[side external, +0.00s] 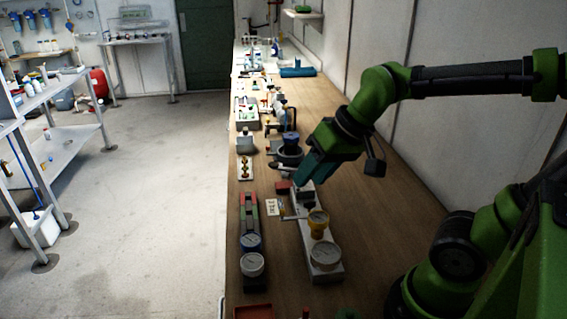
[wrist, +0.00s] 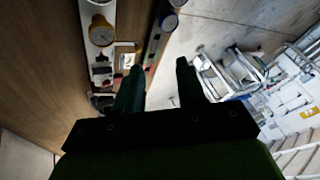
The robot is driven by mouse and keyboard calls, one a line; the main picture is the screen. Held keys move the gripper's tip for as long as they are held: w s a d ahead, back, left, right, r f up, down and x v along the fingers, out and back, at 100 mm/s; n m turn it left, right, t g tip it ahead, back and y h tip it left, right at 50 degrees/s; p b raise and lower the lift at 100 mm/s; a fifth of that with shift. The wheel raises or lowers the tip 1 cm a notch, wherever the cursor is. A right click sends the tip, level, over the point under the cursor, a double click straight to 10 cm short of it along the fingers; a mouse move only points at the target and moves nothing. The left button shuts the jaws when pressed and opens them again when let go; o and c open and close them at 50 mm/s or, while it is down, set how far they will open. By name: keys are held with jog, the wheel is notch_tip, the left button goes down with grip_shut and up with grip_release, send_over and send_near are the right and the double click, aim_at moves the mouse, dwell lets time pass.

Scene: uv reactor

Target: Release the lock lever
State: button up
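A pale metal lever-like part (side external: 292,216) juts left from a long light-grey fixture (side external: 308,238); I cannot tell for sure that it is the lock lever. In the wrist view the yellow gauge (wrist: 101,32) is at the upper left. My gripper (side external: 303,183) hangs over the far end of the fixture, apparently above a dark block there. In the wrist view my gripper (wrist: 160,65) has its two dark fingers apart, with nothing visible between them. The fingers partly cover the fixture area below.
A narrow second fixture with red and green parts (side external: 250,208) and two dials (side external: 251,242) stands left, near the bench edge. A small white label card (side external: 272,207) lies between the fixtures. Cups and other apparatus (side external: 289,152) crowd the bench beyond. The wooden bench (side external: 365,225) is bare to the right.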

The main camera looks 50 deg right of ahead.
aim_at(282, 210)
jog(key=shift+w+d+g+h, duration=0.9)
jog(key=shift+w+d+g, duration=1.5)
jog(key=shift+w, duration=2.85)
jog(key=shift+m+g, duration=0.3)
jog(key=shift+g, duration=0.1)
jog(key=f, duration=1)
jog(key=a+f, duration=0.1)
jog(key=f, duration=0.4)
jog(key=shift+f, duration=0.35)
grip_shut()
